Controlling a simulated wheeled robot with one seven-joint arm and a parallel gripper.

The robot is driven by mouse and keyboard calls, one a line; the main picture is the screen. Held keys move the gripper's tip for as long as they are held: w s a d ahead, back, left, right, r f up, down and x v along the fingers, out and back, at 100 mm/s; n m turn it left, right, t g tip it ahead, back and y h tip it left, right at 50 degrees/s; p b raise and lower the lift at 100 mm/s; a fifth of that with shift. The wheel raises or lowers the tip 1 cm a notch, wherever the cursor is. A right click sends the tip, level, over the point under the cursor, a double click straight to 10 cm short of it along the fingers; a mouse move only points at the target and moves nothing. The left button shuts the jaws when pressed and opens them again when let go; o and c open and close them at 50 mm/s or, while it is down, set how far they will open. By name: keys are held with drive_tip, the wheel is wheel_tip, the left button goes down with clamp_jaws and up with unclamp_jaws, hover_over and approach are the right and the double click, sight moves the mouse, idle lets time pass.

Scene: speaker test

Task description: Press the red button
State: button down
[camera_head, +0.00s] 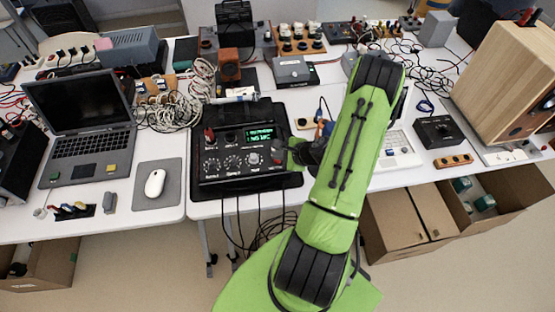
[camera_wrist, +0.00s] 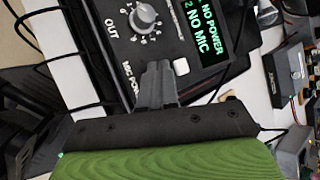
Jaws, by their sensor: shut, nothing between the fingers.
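A black control box (camera_head: 240,180) with knobs and a green-lettered display (camera_head: 262,134) lies on the middle table. A small reddish spot (camera_head: 277,161) shows at its right side in the head view; I cannot tell if it is the red button. My gripper (camera_head: 290,146) is at the box's right edge, partly hidden by my green arm. In the wrist view my shut, empty fingers (camera_wrist: 158,72) point at the panel beside a white button (camera_wrist: 181,66) and cover part of the "MIC PO..." lettering. No red button shows there. The display reads "NO POWER" and "NO MIC". Contact is unclear.
A grey knob (camera_wrist: 144,15) marked "OUT" stands close to my fingers. A laptop (camera_head: 82,130) and white mouse (camera_head: 154,183) are at left. A wooden speaker (camera_head: 510,80) stands at right. Cables and small devices crowd the back of the tables.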

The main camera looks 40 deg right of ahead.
sight(279, 162)
drive_tip(key=shift+f+b, duration=0.5)
idle(0.3)
drive_tip(key=shift+r+p, duration=0.75)
drive_tip(key=shift+r, duration=0.2)
wheel_tip(279, 162, up, 6)
drive_tip(key=p, duration=0.4)
